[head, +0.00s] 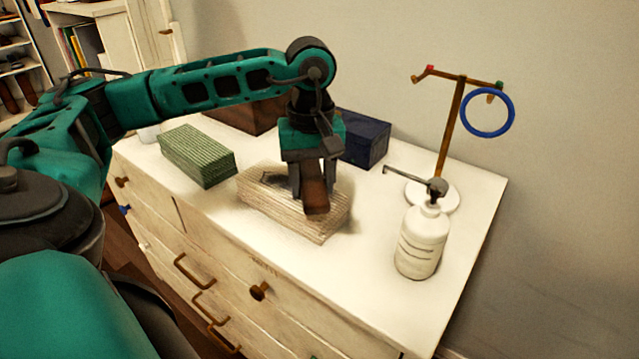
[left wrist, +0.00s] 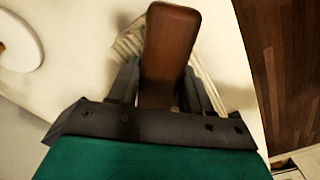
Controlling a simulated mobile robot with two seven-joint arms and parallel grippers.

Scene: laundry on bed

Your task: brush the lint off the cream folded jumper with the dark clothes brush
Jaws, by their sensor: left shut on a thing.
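The cream folded jumper (head: 270,205) lies on the white dresser top in the middle of the head view. It also shows in part in the left wrist view (left wrist: 130,42), mostly hidden behind the brush and fingers. My left gripper (head: 313,188) is above the jumper's right part, pointing down, shut on the brown clothes brush (head: 315,197). The brush's brown wooden back fills the middle of the left wrist view (left wrist: 170,50). The brush is at the jumper's top; I cannot tell whether its bristles touch. A dark patch shows on the jumper left of the fingers. My right gripper is not in view.
A green folded cloth (head: 198,157) lies left of the jumper. A dark blue box-like stack (head: 364,138) and a brown box (head: 240,115) stand behind. A white pump bottle (head: 422,240) and a stand with a blue ring (head: 488,112) are to the right.

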